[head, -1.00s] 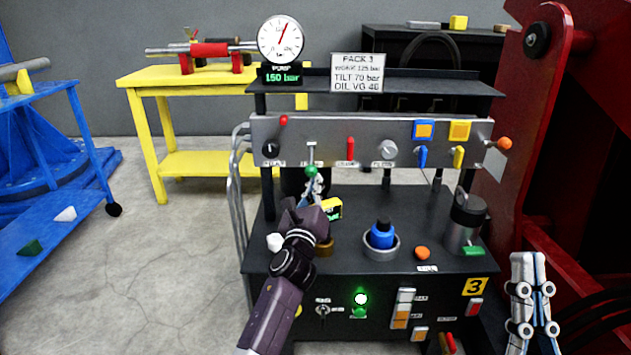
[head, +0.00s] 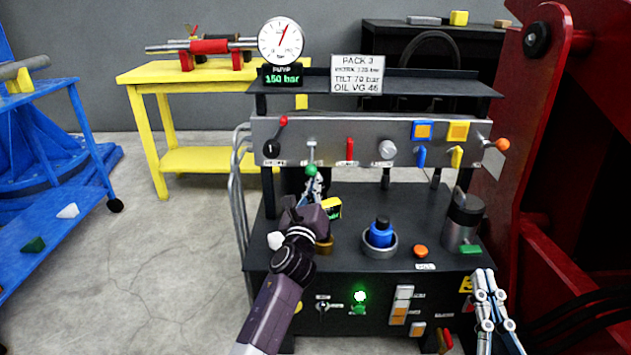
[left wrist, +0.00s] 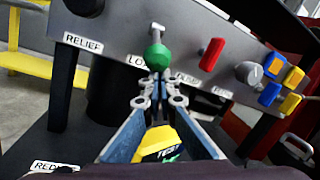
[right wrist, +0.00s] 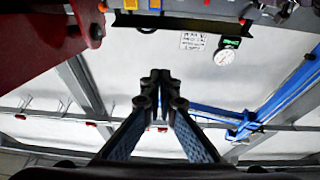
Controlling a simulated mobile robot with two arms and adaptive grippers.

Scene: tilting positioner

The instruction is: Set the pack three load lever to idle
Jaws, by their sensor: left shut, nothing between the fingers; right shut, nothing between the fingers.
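The load lever has a green ball knob (head: 311,170) on a pale stem and hangs down from the grey panel of pack three.
Beside the load lever are a black relief knob (head: 271,149) and a red lever (head: 350,148). A blue-topped round fitting (head: 381,233) and a metal canister (head: 464,217) stand on the bench. A yellow tester (head: 331,208) is beside my left wrist. A red frame (head: 545,190) bounds the right.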

